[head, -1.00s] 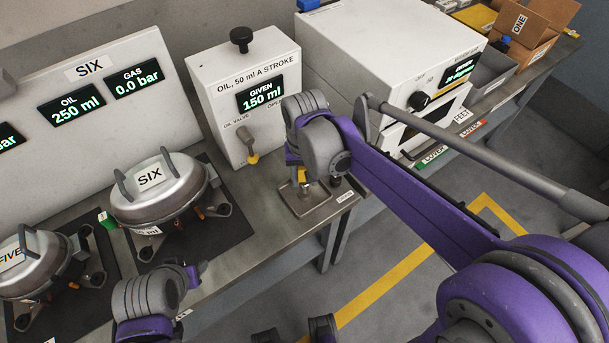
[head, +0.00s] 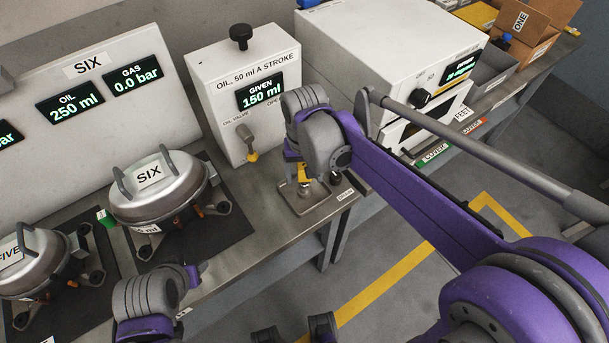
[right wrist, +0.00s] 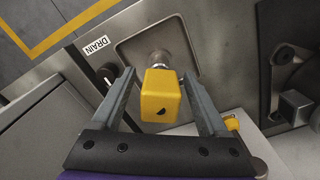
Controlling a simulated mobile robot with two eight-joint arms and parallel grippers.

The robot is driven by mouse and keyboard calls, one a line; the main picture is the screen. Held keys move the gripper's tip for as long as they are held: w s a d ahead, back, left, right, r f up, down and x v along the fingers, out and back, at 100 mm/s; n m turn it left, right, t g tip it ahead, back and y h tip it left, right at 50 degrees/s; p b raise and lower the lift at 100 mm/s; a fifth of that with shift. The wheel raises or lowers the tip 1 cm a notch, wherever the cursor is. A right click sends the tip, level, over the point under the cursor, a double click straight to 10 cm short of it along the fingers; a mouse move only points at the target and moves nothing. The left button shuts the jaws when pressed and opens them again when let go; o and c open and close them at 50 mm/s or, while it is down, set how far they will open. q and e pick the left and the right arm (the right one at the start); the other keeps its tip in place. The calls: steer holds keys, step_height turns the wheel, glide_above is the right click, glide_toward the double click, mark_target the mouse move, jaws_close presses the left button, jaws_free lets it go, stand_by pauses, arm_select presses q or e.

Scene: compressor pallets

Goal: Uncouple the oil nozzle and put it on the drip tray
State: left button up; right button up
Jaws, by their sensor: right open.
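The oil nozzle (right wrist: 161,95) is a yellow block with a metal end. In the right wrist view it sits between my open right fingers (right wrist: 160,74), with a gap on either side. Its metal end points down at the drip tray (right wrist: 130,45); whether it touches the tray is hard to tell. In the head view my right gripper (head: 303,174) is over the square metal drip tray (head: 322,207) at the bench corner, and my wrist partly hides the nozzle. My left arm shows at the lower left, but its fingers do not show.
The oil dispenser (head: 215,90) reads 150 ml, with its valve lever (head: 246,137) on the front. Compressor SIX (head: 160,195) stands left of it on a dark mat. A DRAIN label (right wrist: 96,47) and dark knob are beside the tray. A white machine (head: 390,50) stands behind my right arm.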

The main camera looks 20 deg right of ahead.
arm_select(q)
steer(key=shift+w+r+p, duration=0.15)
steer(key=shift+r+p, duration=0.2)
steer(key=shift+r, duration=0.15)
arm_select(e)
step_height(320, 180, up, 10)
steer(key=shift+f, duration=0.2)
steer(key=shift+f, duration=0.1)
